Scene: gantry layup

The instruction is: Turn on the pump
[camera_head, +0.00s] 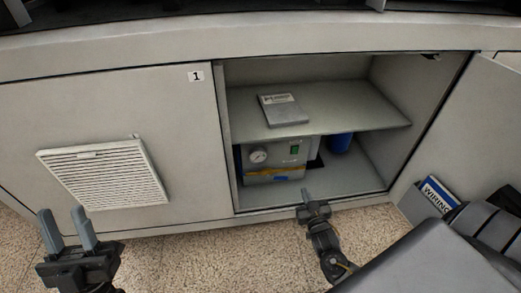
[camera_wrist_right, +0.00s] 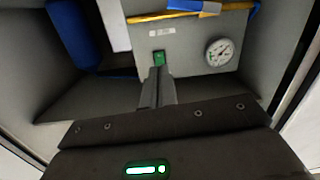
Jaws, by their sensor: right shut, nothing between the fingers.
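The pump (camera_head: 272,165) is a grey box with a round gauge (camera_head: 258,155) and a green switch (camera_head: 295,150). It stands on the floor of the open cabinet, under the shelf. My right gripper (camera_head: 305,194) is shut and empty at the cabinet's front edge, in front of the pump. In the right wrist view the pump appears upside down, and the closed fingers (camera_wrist_right: 157,88) point at the green switch (camera_wrist_right: 158,57). The fingertips overlap the view just below the switch; a gap shows in the head view. My left gripper (camera_head: 68,230) is open and empty, in front of the vented door.
The shelf (camera_head: 350,112) above the pump holds a grey booklet (camera_head: 282,110). A blue cylinder (camera_head: 340,143) stands right of the pump. The open door (camera_head: 465,130) at right carries a wiring binder (camera_head: 438,195). The closed door (camera_head: 110,100) at left has a vent.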

